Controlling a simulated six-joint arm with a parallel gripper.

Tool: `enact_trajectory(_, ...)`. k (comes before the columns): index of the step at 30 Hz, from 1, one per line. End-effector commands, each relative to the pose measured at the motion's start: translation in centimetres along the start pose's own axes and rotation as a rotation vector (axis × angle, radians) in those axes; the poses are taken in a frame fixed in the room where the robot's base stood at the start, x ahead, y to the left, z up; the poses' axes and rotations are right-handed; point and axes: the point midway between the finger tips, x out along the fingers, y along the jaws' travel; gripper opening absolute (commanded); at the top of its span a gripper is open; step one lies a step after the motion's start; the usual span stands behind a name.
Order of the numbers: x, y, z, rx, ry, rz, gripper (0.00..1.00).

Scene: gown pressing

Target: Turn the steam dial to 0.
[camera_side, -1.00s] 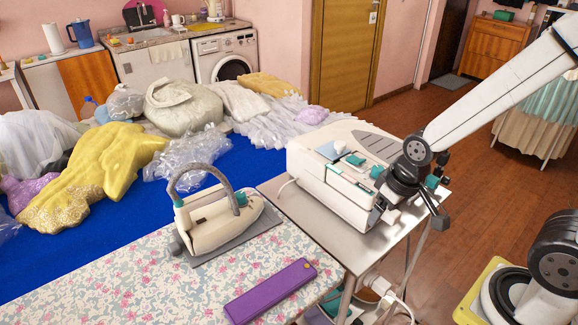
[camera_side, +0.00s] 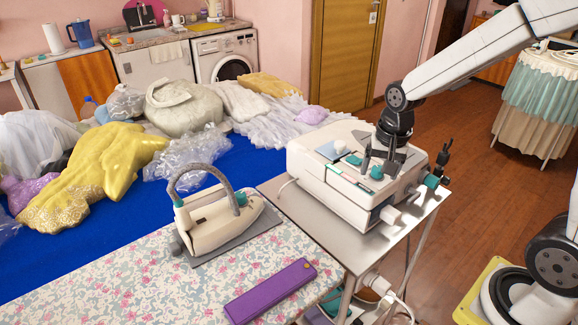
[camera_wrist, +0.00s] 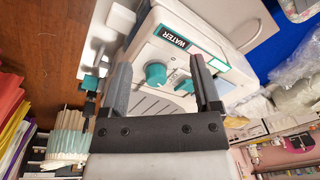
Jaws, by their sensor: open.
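The steam station is a cream-white box (camera_side: 318,179) on a metal stand. A round teal dial (camera_side: 376,172) sits on its top panel; it also shows in the wrist view (camera_wrist: 156,74), with small markings beside it that I cannot read. My gripper (camera_side: 379,163) points down over the top panel, its fingers apart around the dial. In the wrist view my gripper (camera_wrist: 160,64) is open, with the dial between the two dark fingers and a gap on each side. Whether the fingertips reach down to the dial's height is hard to tell.
A black WATER label (camera_wrist: 174,37) lies beyond the dial. The iron (camera_side: 218,218) rests on a grey pad to the left, with a purple box (camera_side: 270,291) on the flowered board.

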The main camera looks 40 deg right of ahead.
Motion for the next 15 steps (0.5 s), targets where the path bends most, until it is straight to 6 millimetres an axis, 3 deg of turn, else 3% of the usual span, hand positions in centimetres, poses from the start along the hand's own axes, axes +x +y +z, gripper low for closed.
enact_trajectory(9,-2.5,0.5,-5.1,0.508,-0.037,0.052,0.80)
enact_trajectory(15,-3.2,0.8,-6.4,0.657,-0.047,0.070,0.80)
